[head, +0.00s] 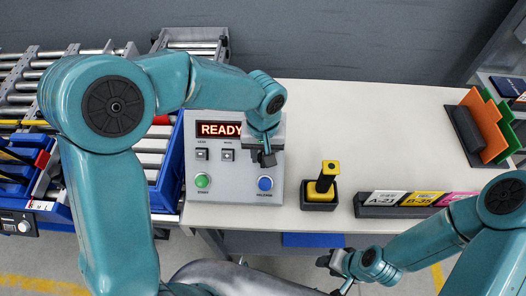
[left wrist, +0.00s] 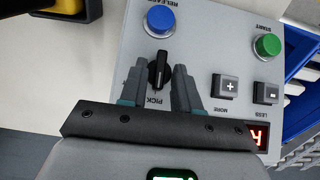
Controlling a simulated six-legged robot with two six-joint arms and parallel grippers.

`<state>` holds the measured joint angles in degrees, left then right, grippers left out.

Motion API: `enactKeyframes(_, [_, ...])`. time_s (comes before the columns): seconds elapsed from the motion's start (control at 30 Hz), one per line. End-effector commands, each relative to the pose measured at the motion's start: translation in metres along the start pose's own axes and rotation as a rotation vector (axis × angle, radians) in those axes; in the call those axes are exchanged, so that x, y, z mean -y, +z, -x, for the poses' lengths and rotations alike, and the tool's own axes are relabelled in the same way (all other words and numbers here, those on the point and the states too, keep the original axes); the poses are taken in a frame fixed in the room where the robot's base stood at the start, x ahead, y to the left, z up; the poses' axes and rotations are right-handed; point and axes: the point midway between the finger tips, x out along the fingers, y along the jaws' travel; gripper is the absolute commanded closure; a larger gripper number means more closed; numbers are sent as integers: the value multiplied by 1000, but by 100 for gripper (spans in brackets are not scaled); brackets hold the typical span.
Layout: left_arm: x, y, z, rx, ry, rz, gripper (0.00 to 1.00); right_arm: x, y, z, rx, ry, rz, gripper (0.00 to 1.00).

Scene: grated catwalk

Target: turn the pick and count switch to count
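The control panel (head: 233,187) is a grey box on the table with a lit READY display (head: 220,129). In the left wrist view its black switch knob (left wrist: 158,70) stands lengthwise, one end near the upside-down PICK label (left wrist: 156,100). I cannot read a COUNT label; part of the panel is hidden behind my fingers. My left gripper (head: 263,158) is over the panel and covers the switch in the head view. In the wrist view its fingers (left wrist: 160,75) are open, one on each side of the knob, with gaps showing. My right gripper (head: 335,270) is low, beyond the table's front edge; its opening is unclear.
A green START button (head: 203,181), a blue RELEASE button (head: 265,184) and LESS and MORE keys (head: 228,155) are close by. A black-and-yellow device (head: 320,190) and a label rack (head: 378,204) stand to the right. The table (head: 380,130) behind them is clear.

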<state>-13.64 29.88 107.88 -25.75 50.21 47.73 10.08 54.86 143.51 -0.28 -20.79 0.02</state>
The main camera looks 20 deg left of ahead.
Motion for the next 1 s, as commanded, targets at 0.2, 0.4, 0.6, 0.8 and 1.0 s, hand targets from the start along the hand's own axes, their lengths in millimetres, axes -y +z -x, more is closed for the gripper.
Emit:
enactKeyframes(0.2, [0, -1, 0, -3, 1, 0, 100, 0, 0, 0, 0, 0, 0, 57])
enactKeyframes(0.4, [0, -1, -1, -2, 0, -1, 100, 0, 0, 0, 0, 0, 0, 57])
enactKeyframes(0.6, [-1, 0, -2, -1, -23, -24, 100, -1, 0, -2, 0, 0, 0, 57])
enactKeyframes(0.8, [-3, 0, -3, 0, -95, -99, 100, -2, 0, -6, 0, 0, 0, 57])
enactKeyframes(1.0, [-7, 1, -5, 1, -215, -219, 100, -4, 0, -11, 0, 0, 0, 57])
